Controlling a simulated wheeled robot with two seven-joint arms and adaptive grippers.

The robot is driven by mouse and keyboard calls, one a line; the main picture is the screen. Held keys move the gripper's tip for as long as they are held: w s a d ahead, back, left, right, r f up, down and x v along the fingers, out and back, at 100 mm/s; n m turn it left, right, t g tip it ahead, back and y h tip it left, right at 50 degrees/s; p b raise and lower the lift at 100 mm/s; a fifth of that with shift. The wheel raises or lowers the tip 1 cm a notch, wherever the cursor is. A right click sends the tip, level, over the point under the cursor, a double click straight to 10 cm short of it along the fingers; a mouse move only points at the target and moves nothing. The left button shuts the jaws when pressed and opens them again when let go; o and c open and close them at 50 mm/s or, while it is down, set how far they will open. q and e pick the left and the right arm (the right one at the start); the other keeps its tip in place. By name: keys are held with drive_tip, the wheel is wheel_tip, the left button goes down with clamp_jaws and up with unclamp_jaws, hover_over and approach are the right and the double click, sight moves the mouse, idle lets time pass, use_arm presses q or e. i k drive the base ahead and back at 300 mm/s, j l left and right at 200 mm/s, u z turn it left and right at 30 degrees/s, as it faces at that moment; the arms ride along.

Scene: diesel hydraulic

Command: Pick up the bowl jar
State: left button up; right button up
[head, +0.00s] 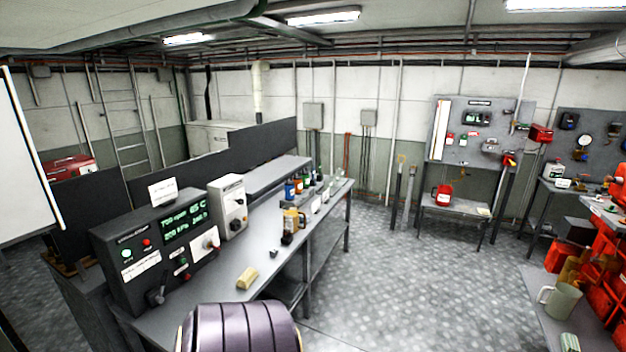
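No thing is plainly marked as the bowl jar, and I cannot tell for sure which one it is. A large dark purple, ribbed, rounded thing (240,328) with a thin gold edge rises at the bottom of the head view, in front of the bench; its lower part is cut off. A small amber jug-like vessel (291,219) with a dark lower part stands on the bench. A pale green-grey mug or jug (561,301) with a handle stands on the right-hand table. Neither of my grippers is in view.
A long grey bench (220,272) carries a control panel (152,254), a white box (229,206), a tan block (247,277) and several small bottles. A red can (441,195) stands on a far table. Red bins (601,297) line the right. The patterned floor (420,275) is clear.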

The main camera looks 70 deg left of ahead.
sight(334, 180)
drive_tip(key=i+j+u, duration=0.9)
drive_tip(key=i+u, duration=0.9)
drive_tip(key=i, duration=0.2)
drive_tip(key=i+u, duration=0.3)
drive_tip(key=i+l+u, duration=0.1)
drive_tip(key=i+u, duration=0.25)
